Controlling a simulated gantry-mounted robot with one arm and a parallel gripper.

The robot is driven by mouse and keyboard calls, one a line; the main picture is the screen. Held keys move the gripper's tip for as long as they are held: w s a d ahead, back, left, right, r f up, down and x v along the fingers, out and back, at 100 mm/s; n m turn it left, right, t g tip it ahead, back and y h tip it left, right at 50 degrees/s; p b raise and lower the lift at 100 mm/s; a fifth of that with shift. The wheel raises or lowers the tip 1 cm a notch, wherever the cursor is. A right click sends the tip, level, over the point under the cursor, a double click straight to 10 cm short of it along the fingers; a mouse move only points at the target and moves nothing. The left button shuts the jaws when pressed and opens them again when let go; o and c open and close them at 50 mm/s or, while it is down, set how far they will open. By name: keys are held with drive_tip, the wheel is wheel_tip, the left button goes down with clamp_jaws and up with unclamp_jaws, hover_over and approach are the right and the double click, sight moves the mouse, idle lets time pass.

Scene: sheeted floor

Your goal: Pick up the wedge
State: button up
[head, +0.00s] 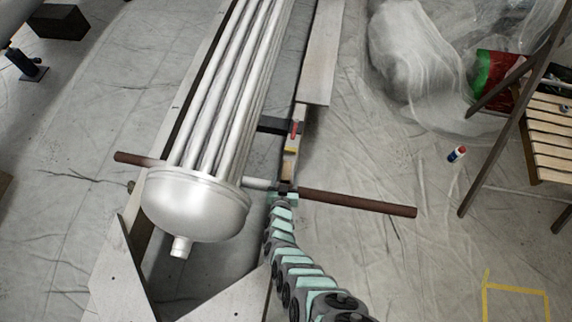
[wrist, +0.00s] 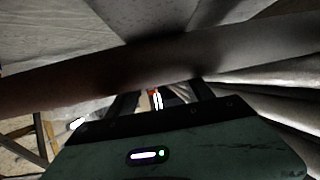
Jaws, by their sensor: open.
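I cannot make out the wedge with certainty. In the head view a small tan piece (head: 288,166), a yellow piece (head: 290,150) and a red piece (head: 296,128) lie in a row on the narrow strip right of the tube bundle. My gripper (head: 287,187) is at the brown rod, just short of these pieces. In the wrist view my gripper (wrist: 160,102) is open, its dark fingers partly hidden beneath the rod. A small orange-red and white thing (wrist: 156,97) shows between the fingers; I cannot tell whether it is touched.
The brown rod (head: 358,203) crosses right at my gripper and spans the wrist view (wrist: 70,78). The metal tube vessel (head: 195,205) stands close on the left. A dark bracket (head: 272,125) lies beyond. A wooden chair (head: 545,135) is at the right; sheeted floor between is mostly clear.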

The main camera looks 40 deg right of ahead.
sight(286, 173)
drive_tip(key=b+x, duration=0.1)
drive_tip(key=x, duration=0.2)
drive_tip(key=shift+d+b, duration=0.1)
drive_tip(key=shift+b, duration=0.2)
drive_tip(key=shift+a, duration=0.2)
drive_tip(key=shift+c, duration=0.8)
clamp_jaws()
